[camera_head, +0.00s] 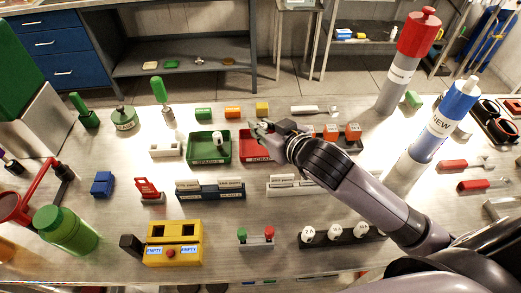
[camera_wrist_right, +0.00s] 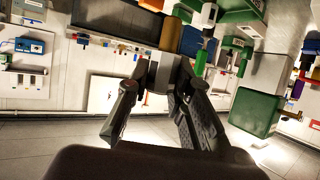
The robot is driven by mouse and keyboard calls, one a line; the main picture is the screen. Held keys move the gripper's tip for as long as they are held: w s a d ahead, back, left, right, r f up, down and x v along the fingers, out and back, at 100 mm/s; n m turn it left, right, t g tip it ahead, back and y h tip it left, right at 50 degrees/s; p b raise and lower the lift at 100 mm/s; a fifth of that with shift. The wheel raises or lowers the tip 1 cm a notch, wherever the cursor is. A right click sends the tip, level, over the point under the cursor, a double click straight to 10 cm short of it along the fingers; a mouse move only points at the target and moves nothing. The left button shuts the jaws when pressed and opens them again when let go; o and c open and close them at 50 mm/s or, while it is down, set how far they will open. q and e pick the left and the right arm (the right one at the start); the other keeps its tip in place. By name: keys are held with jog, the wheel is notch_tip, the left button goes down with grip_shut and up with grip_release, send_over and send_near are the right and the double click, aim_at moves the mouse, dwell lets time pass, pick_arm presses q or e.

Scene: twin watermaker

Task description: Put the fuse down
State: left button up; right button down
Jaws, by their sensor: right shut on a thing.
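My right gripper (camera_head: 262,130) is over the red tray (camera_head: 257,157) on the steel workbench. It is shut on the fuse, which is mostly hidden by the fingers in the head view. I cannot tell whether the held fuse touches the red tray. My left gripper does not show.
A yellow box with two openings (camera_head: 174,257), a dark holder with white pieces (camera_head: 341,236) and a green bottle (camera_head: 66,232) stand toward the front. Tall red-topped (camera_head: 406,62) and blue-topped (camera_head: 443,120) cylinders stand right. Bare bench lies between the rows.

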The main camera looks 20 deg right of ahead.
jog(key=w+d+r+n+g+y+b, duration=0.1)
jog(key=w+d+r+n+y+b, duration=0.2)
jog(key=w+r, duration=0.5)
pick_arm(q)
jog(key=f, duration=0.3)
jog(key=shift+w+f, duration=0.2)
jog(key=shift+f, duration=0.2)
pick_arm(e)
jog(key=shift+y, duration=0.3)
jog(key=f, duration=1.2)
jog(key=a+f, duration=0.1)
jog(key=f, duration=0.5)
jog(key=shift+s+f, duration=0.25)
jog(key=shift+f, duration=0.05)
jog(key=c, duration=1.4)
grip_release()
jog(key=shift+c, duration=0.2)
jog(key=v, duration=0.6)
jog(key=shift+s+d, duration=0.2)
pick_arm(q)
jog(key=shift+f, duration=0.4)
pick_arm(e)
jog(key=shift+s+d+r, duration=0.2)
jog(key=shift+s+r, duration=0.15)
jog(key=shift+s, duration=0.05)
